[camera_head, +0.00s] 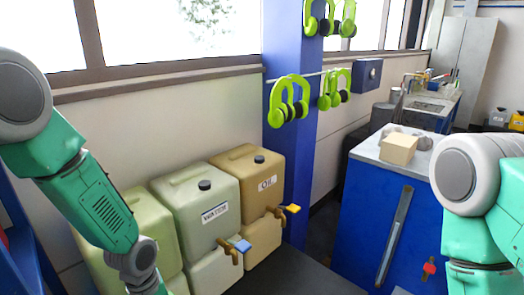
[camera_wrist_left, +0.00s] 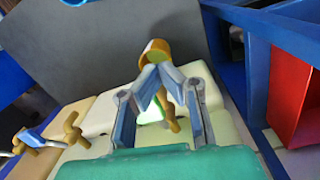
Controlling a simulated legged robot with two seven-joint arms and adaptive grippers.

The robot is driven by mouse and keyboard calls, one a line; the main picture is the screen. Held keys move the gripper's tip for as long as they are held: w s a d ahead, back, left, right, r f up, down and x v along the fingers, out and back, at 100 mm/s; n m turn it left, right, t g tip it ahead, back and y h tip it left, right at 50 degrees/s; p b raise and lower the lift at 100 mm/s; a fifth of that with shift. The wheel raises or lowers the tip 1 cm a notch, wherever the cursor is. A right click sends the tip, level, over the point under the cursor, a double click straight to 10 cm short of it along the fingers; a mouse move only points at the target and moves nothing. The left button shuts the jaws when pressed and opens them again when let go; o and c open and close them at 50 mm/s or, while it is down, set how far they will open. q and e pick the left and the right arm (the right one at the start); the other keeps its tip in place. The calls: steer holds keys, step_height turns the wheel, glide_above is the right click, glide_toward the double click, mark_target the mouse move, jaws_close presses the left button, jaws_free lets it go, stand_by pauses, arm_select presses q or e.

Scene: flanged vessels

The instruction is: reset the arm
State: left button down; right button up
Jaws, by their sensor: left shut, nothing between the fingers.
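My left arm (camera_head: 95,200) comes down from the left in the head view, and its gripper is below the frame. In the left wrist view my left gripper (camera_wrist_left: 160,72) is shut, its fingertips together with nothing between them. A yellow-brown cup-like thing (camera_wrist_left: 155,48) with a green inside shows just beyond the fingertips; I cannot tell whether they touch. A brown tap (camera_wrist_left: 171,115) shows between the fingers, partly hidden. My right arm (camera_head: 480,200) shows at the right of the head view; its gripper is out of view.
Several tanks with taps stand along the wall: an oil tank (camera_head: 249,172), a water tank (camera_head: 197,212) and a greenish one (camera_head: 150,225). A blue cabinet (camera_head: 362,220) bears a beige box (camera_head: 398,149). Green ear defenders (camera_head: 289,100) hang on a blue pillar. A red bin (camera_wrist_left: 293,90) is at right.

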arm_select(q)
steer(key=s+a+f+m, duration=0.2)
steer(key=s, duration=0.7)
steer(key=s+a+f+m, duration=0.1)
steer(key=s+f+m, duration=0.15)
steer(key=s, duration=0.65)
steer(key=s+a+f+m, duration=0.2)
steer(key=s+m, duration=0.1)
steer(key=s, duration=0.7)
steer(key=w+d+f+b, duration=0.1)
steer(key=w+f+b, duration=0.2)
steer(key=f+b, duration=1.1)
steer(key=shift+w+d+f+m+t+y+b, duration=0.2)
steer(key=shift+w+f+m+t+y+b, duration=0.15)
steer(key=shift+b, duration=0.2)
